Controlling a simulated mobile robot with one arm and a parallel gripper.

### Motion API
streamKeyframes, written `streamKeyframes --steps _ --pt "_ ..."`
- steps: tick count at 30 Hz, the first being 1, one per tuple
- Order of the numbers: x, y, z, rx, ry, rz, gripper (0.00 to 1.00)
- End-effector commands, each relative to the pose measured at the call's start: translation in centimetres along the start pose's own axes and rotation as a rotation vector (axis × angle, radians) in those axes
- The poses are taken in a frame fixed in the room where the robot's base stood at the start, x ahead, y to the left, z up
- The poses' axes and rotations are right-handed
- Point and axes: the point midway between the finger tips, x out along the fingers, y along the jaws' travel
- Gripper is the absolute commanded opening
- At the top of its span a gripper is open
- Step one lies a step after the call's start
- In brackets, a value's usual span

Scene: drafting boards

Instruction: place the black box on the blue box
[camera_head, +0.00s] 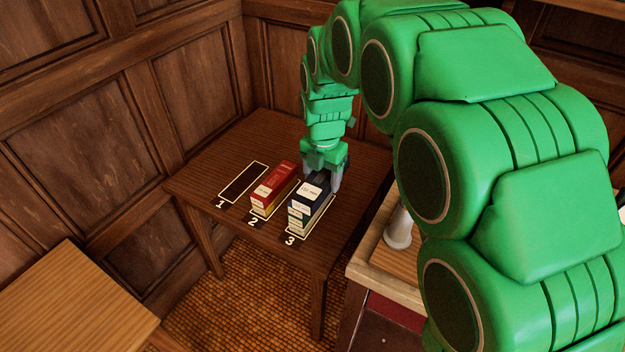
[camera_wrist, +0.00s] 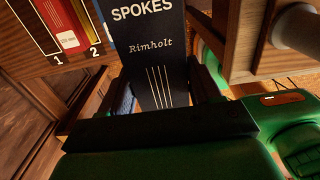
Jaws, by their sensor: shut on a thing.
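The black box (camera_head: 318,186), with a white label on its end, is at the top of the stack at slot 3. In the wrist view the black box (camera_wrist: 155,50) shows the words SPOKES and Rimholt. My gripper (camera_head: 322,180) is shut on its far part, with a finger on each side in the wrist view (camera_wrist: 158,85). The blue box (camera_head: 316,208) shows directly under the black box, roughly lined up with it. I cannot tell whether the two touch. Another pale-labelled box end shows lower in this stack.
A red box (camera_head: 273,179) lies on a yellow box (camera_head: 264,210) at slot 2, close on the left. Slot 1 (camera_head: 243,182) is an empty outline on the dark table (camera_head: 190,182). A wooden counter with a pale metal object (camera_head: 398,229) stands to the right.

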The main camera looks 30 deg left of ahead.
Motion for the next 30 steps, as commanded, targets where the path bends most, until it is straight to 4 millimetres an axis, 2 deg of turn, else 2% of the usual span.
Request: streamKeyframes --steps 18,30 --pt "3.1 4.5 5.0 0.000 0.001 -0.002 0.23" --pt "7.0 6.7 7.4 0.001 0.001 -0.002 0.23"
